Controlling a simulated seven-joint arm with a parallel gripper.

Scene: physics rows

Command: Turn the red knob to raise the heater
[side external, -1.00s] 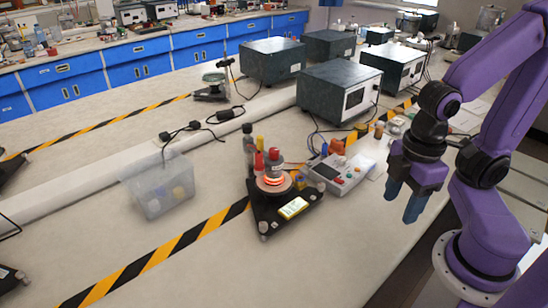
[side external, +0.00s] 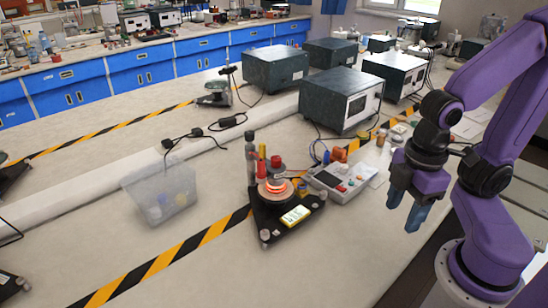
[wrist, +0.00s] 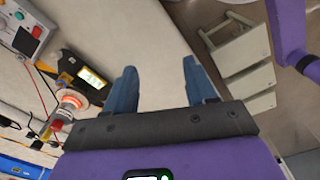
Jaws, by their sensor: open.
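The heater (side external: 274,187) is a glowing orange ring on a black triangular stand (side external: 270,229) with a lit yellow display. A red knob-like part (side external: 276,161) sits above the ring, beside an upright red piece (side external: 262,166); I cannot tell for sure which is the task's knob. The heater ring also shows at the left of the wrist view (wrist: 72,102). My gripper (side external: 406,208) hangs to the right of the stand, clear of it, with blue fingers pointing down. In the wrist view my gripper (wrist: 159,70) is open, with nothing between its fingers.
A control box (side external: 341,181) with coloured buttons stands between the stand and my gripper. A clear bin (side external: 160,193) is to the left. Dark instrument boxes (side external: 341,95) stand behind. The bench front right of the stand is clear.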

